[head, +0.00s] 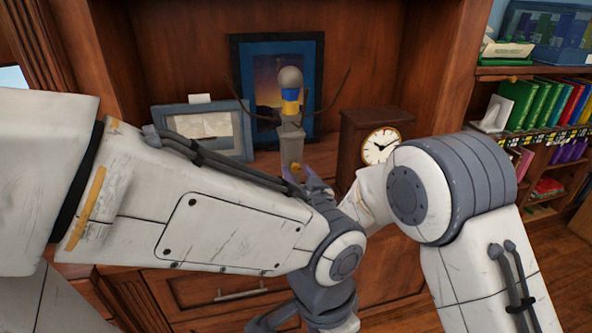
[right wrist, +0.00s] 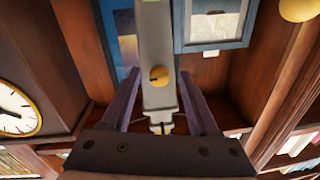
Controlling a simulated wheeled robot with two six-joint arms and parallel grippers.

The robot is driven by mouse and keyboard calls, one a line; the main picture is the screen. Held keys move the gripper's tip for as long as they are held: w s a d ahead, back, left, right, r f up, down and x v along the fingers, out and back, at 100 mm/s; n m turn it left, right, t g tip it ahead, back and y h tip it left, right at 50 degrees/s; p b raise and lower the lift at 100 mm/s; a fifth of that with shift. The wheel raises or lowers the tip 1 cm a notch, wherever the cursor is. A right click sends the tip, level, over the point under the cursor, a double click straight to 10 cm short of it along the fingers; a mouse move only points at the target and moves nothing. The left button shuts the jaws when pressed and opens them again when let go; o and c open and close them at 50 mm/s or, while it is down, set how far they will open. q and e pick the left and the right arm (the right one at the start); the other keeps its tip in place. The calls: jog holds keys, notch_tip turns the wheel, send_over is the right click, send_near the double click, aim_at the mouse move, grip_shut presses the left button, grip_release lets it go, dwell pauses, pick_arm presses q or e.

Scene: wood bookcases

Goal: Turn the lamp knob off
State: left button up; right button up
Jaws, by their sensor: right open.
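The lamp stands on the cabinet in the middle of the head view. It has a grey post (head: 291,142), a blue and yellow band, a round grey top and thin dark curved arms. The right gripper (right wrist: 159,86) is open, with one finger on each side of the post. Contact with the knob cannot be told. My left arm crosses the foreground; its fingers are not visible.
A grey picture frame (head: 243,133) and a blue-framed picture (head: 258,70) stand behind the lamp. A wooden clock (head: 381,145) stands close on its right. Shelves with green books (head: 518,103) are at the far right. My two arms lie close together in front.

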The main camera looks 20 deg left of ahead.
jog(key=shift+w+a, duration=0.25)
jog(key=shift+w, duration=0.1)
jog(key=shift+c, duration=0.3)
